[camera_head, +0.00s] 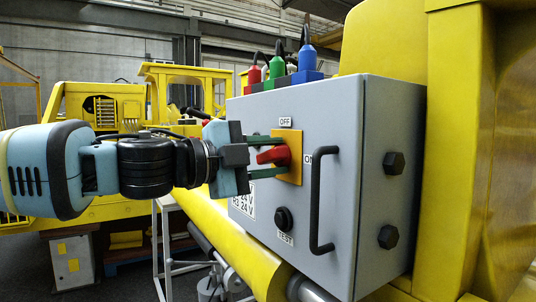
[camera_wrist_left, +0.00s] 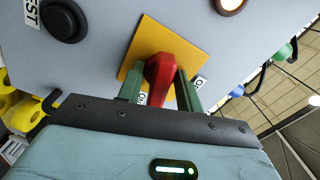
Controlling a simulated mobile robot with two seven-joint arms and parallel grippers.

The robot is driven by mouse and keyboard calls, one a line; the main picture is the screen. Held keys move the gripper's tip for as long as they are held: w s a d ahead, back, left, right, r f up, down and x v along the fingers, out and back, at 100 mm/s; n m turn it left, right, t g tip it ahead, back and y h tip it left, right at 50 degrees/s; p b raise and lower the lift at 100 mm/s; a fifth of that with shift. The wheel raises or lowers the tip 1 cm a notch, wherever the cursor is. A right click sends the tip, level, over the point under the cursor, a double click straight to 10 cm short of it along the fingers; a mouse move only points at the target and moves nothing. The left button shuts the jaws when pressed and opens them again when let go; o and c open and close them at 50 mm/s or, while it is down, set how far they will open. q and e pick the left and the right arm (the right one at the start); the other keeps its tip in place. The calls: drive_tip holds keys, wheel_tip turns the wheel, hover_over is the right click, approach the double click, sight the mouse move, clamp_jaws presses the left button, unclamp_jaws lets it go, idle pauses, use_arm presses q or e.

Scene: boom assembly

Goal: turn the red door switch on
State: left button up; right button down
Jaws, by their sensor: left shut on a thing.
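The red door switch (camera_head: 275,155) sits on a yellow square plate (camera_head: 290,150) on the front of a grey control box (camera_head: 343,120). An OFF label (camera_head: 285,122) is above the plate and an ON label is at its right. My left gripper (camera_head: 268,157) has its two green fingers on either side of the red knob, shut on it. In the left wrist view, the red knob (camera_wrist_left: 160,80) stands between the fingers (camera_wrist_left: 158,90). I cannot tell the knob's exact angle. My right gripper is not in view.
A black door handle (camera_head: 318,200) stands out right of the switch. A black TEST button (camera_head: 283,220) is below it. Red, green and blue plugs (camera_head: 306,58) with cables stand on the box.

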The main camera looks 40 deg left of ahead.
sight(264, 154)
use_arm(q)
drive_tip(key=shift+m, duration=1.6)
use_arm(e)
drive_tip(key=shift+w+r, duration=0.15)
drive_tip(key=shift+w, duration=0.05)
use_arm(q)
drive_tip(key=o, duration=0.6)
drive_tip(key=shift+w, duration=0.15)
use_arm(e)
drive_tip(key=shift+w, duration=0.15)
use_arm(q)
drive_tip(key=shift+s+a+r, duration=0.15)
drive_tip(key=shift+s+a, duration=0.05)
drive_tip(key=shift+s, duration=0.35)
drive_tip(key=p+v, duration=0.2)
drive_tip(key=v, duration=0.3)
drive_tip(key=shift+s+r, duration=0.1)
drive_tip(key=shift+s+a+f+p, duration=0.25)
drive_tip(key=shift+s+a+p, duration=0.15)
drive_tip(key=shift+s, duration=0.3)
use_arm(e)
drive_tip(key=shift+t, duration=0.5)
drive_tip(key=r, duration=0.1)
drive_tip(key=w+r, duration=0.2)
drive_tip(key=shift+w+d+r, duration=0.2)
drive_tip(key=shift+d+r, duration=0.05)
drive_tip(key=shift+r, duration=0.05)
